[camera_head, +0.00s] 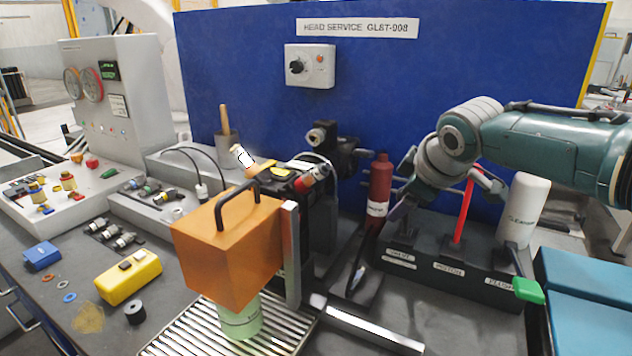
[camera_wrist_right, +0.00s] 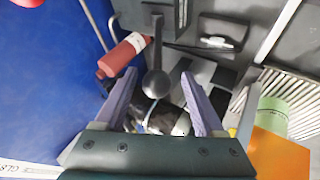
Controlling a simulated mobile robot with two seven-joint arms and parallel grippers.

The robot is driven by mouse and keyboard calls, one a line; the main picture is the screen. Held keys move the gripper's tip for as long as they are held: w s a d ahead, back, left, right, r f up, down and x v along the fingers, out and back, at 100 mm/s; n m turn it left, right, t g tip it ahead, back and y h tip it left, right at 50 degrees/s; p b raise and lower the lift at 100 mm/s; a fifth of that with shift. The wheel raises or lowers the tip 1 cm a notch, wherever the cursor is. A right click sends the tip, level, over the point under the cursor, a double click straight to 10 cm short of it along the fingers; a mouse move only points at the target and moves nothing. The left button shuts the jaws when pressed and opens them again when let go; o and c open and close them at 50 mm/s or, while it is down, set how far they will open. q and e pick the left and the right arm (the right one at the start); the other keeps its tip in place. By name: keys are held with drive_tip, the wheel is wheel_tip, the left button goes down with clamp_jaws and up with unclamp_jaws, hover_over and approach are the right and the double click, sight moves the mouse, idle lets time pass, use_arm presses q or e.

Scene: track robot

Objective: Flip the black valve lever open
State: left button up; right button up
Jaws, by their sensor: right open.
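The black lever (camera_wrist_right: 157,84) shows in the right wrist view as a dark stem ending in a round knob. Its knob lies between the fingertips of my open right gripper (camera_wrist_right: 158,78) in that picture; I see no finger touching it, and the depth is unclear. In the head view my right gripper (camera_head: 400,198) is over the left end of the dark valve box (camera_head: 445,276), and the black lever is mostly hidden there. A red lever (camera_head: 464,208) stands upright on the box, and a green-ended lever (camera_head: 528,290) leans forward at its right. My left gripper is not in view.
A dark red bottle (camera_head: 379,190) stands left of the valve box, close to my right gripper. A white cylinder (camera_head: 527,205) stands behind its right end. An orange block (camera_head: 225,250) and a green cup (camera_head: 241,320) are further left. A blue panel (camera_head: 400,85) closes the back.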

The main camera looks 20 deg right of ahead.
drive_tip(key=shift+s+r+p, duration=0.3)
drive_tip(key=shift+r+p, duration=0.15)
drive_tip(key=shift+r, duration=0.05)
drive_tip(key=p+v, duration=0.2)
drive_tip(key=v, duration=0.6)
drive_tip(key=shift+s+a, duration=0.15)
drive_tip(key=shift+s, duration=0.2)
drive_tip(key=shift+r, duration=0.15)
